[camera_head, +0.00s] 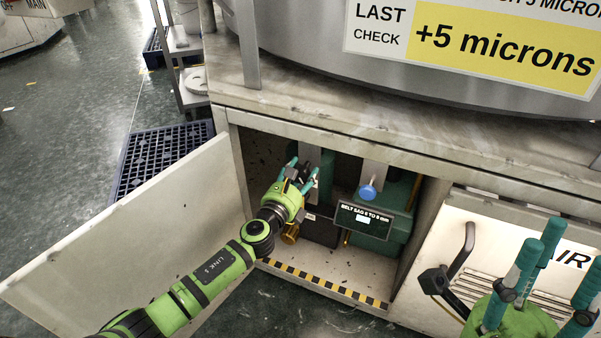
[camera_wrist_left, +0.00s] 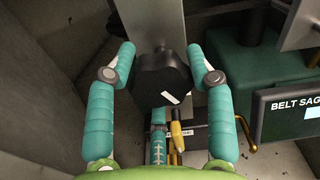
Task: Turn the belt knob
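The black many-sided belt knob (camera_wrist_left: 162,76) has a white mark and sits in front of a grey metal upright in the left wrist view. It shows small and partly hidden in the head view (camera_head: 305,172), inside the open cabinet. My left gripper (camera_head: 301,170) reaches into the cabinet with its teal fingers spread around the knob. In the left wrist view the left finger stands apart from the knob; the right one is close, and I cannot tell if it touches. My right gripper (camera_head: 556,246) is open and empty at the lower right of the head view.
The cabinet door (camera_head: 130,235) stands open on the left. A blue knob (camera_head: 367,192) and a green housing (camera_head: 391,238) with a "BELT SAG" display (camera_head: 362,219) are right of my left gripper. A striped sill (camera_head: 325,284) runs below. A black handle (camera_head: 459,252) is on the right panel.

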